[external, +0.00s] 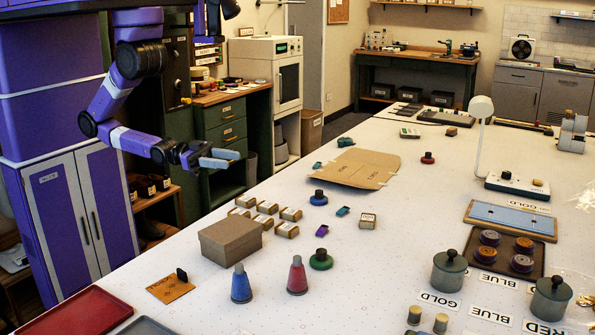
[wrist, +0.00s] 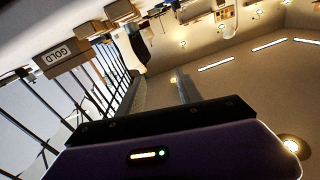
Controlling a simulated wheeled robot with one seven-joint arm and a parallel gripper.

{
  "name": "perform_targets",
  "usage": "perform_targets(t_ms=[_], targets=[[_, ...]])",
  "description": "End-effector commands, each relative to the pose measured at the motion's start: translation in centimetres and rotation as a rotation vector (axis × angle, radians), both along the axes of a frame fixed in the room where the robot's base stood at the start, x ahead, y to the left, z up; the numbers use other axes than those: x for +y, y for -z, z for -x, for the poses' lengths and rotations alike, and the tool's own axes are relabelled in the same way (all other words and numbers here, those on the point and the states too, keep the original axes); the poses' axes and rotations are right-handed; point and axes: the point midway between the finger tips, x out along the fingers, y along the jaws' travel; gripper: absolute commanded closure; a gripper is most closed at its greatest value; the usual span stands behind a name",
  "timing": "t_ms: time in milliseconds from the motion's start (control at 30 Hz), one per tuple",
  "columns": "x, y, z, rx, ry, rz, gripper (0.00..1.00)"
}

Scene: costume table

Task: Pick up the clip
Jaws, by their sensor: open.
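My gripper (external: 219,158) is open and empty, held in the air left of the long white table (external: 385,285). Its two fingers also show in the wrist view (wrist: 160,85), with nothing between them. I cannot tell for sure which thing is the clip. Small clip-like pieces lie on the table: a purple one (external: 321,230), a teal one (external: 342,211) and another teal one (external: 317,166). All are apart from my gripper. No clip can be made out in the wrist view, which looks across the room, tilted.
A cardboard box (external: 231,240), several small labelled boxes (external: 265,207), a blue cone (external: 241,284) and a red cone (external: 297,275) stand near the small pieces. A flat cardboard sheet (external: 360,167) lies behind. The table's middle right of the red cone is fairly clear.

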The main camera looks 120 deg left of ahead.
Motion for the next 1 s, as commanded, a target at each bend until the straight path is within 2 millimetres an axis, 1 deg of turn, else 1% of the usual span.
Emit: perform_targets(t_ms=[33, 167, 200, 267, 367, 467, 500, 567, 600, 667, 700, 733, 867, 900, 967, 1000], targets=[[1.1, -0.8, -1.7, -0.041, -0.017, -0.031, 0.58], [4.2, -2.4, -5.5, -0.107, -0.073, -0.1, 0.58], [5.3, -3.0, -6.6, -0.124, -0.095, -0.118, 0.58], [7.1, -3.8, -8.2, -0.146, -0.13, -0.139, 0.58], [10.2, -5.4, -10.7, -0.178, -0.196, -0.164, 0.58], [13.7, -7.1, -12.9, -0.204, -0.273, -0.171, 0.58], [15.2, -7.8, -13.7, -0.213, -0.306, -0.17, 0.58], [17.5, -8.9, -14.8, -0.227, -0.358, -0.161, 0.58], [19.1, -9.7, -15.3, -0.235, -0.395, -0.154, 0.58], [21.5, -10.8, -16.1, -0.248, -0.452, -0.135, 0.58], [23.2, -11.6, -16.5, -0.255, -0.492, -0.118, 0.58], [24.4, -12.1, -16.8, -0.262, -0.52, -0.104, 0.58], [29.9, -14.4, -17.3, -0.288, -0.654, -0.022, 0.58], [31.6, -15.0, -17.2, -0.295, -0.696, 0.011, 0.58], [34.1, -15.7, -17.1, -0.308, -0.759, 0.066, 0.58], [35.7, -16.2, -16.8, -0.318, -0.802, 0.108, 0.58]])
